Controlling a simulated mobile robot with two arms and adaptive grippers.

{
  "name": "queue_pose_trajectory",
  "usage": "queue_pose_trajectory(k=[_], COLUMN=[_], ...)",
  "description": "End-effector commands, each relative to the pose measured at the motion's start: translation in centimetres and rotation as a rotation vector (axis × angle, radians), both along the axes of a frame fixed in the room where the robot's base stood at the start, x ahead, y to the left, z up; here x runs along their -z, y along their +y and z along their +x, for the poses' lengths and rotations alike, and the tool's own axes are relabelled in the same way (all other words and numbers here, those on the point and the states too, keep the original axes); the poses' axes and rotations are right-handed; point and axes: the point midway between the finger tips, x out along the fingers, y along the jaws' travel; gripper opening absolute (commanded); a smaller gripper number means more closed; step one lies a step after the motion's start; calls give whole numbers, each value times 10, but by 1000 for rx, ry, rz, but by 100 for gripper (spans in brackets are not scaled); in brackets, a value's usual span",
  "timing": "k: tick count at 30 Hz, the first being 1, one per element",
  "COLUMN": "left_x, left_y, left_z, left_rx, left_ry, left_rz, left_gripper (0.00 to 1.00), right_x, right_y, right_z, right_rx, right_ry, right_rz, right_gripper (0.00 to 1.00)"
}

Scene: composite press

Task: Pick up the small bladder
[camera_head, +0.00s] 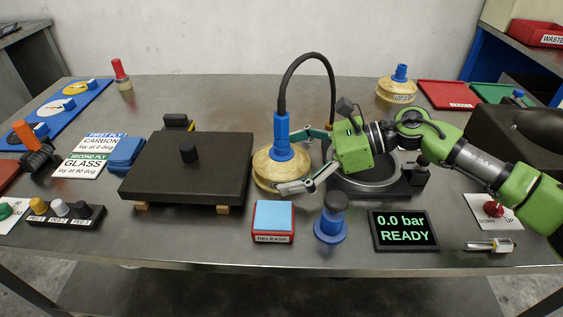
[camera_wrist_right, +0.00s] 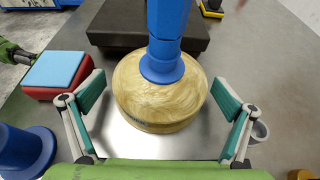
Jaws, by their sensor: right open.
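A round tan bladder (camera_head: 277,172) with a blue fitting (camera_head: 282,136) on top stands upright on the table at the centre. A black hose runs from the fitting. My right gripper (camera_head: 302,160) is open and reaches in from the right, with one finger on each side of the bladder. In the right wrist view the bladder (camera_wrist_right: 160,100) sits between the spread fingers, with gaps visible on both sides. A second tan bladder (camera_head: 396,91) with a blue top and a label stands at the back right.
A black plate (camera_head: 187,167) lies left of the centre bladder. A red-and-blue release pad (camera_head: 273,220), a blue-based knob (camera_head: 331,225) and a display (camera_head: 403,231) reading 0.0 bar READY are in front. A round metal fixture (camera_head: 365,182) lies under my right arm.

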Motion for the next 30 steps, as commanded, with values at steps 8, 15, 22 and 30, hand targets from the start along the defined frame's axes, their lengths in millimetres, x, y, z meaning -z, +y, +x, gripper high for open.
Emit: queue_pose_trajectory(k=[8,15,22,30], left_x=[1,1,0,-1], left_y=[0,0,0,0], left_z=[-1,-1,0,0], left_rx=[0,0,0,0], left_ry=[3,2,2,0], left_rz=[0,-1,-1,-1], left_gripper=[28,28,28,28], right_x=[5,5,3,-5], right_y=[11,11,11,11], right_z=[1,1,1,1], right_rx=[2,1,1,-1], right_ry=[-1,0,-3,-4], right_rz=[0,-1,2,2], right_gripper=[98,59,48,48])
